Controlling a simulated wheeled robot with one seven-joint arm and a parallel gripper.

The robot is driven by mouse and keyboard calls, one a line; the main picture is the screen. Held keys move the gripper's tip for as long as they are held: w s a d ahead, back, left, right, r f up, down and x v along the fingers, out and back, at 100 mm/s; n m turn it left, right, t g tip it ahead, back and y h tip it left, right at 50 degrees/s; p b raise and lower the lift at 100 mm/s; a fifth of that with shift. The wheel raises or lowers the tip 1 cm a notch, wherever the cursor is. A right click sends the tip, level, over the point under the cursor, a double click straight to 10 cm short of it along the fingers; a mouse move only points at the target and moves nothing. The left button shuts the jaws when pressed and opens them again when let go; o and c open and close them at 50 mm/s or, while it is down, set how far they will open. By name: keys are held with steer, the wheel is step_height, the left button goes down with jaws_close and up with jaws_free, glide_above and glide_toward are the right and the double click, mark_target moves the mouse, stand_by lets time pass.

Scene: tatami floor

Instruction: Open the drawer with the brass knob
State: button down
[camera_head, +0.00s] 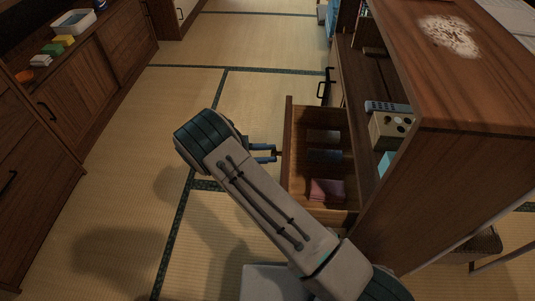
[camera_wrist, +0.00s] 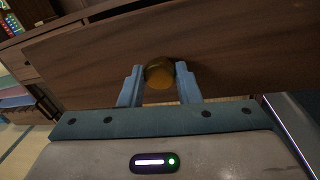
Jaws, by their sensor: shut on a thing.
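The drawer (camera_head: 288,150) stands pulled out from the wooden cabinet (camera_head: 385,240), and its inside shows in the head view. A folded pink cloth (camera_head: 327,190) lies in it. The brass knob (camera_wrist: 160,75) sits on the drawer front (camera_wrist: 100,62) in the wrist view. My gripper (camera_wrist: 160,88) has its two blue fingers on either side of the knob, shut on it. In the head view my gripper (camera_head: 276,153) reaches the outer face of the drawer front, and the knob is hidden there.
A shelf above the drawer holds a remote (camera_head: 388,107) and a beige box with dark knobs (camera_head: 391,130). A long sideboard (camera_head: 80,90) stands at the left. Tatami floor (camera_head: 125,180) is clear between sideboard and drawer.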

steer(key=shift+w, duration=0.1)
steer(key=c, duration=1.1)
jaws_free()
steer(key=a, duration=0.4)
steer(key=s+a+p, duration=0.1)
steer(key=a, duration=0.4)
steer(key=a+p, duration=0.1)
steer(key=a, duration=0.3)
steer(key=shift+s+a, duration=0.3)
steer(key=shift+a, duration=0.1)
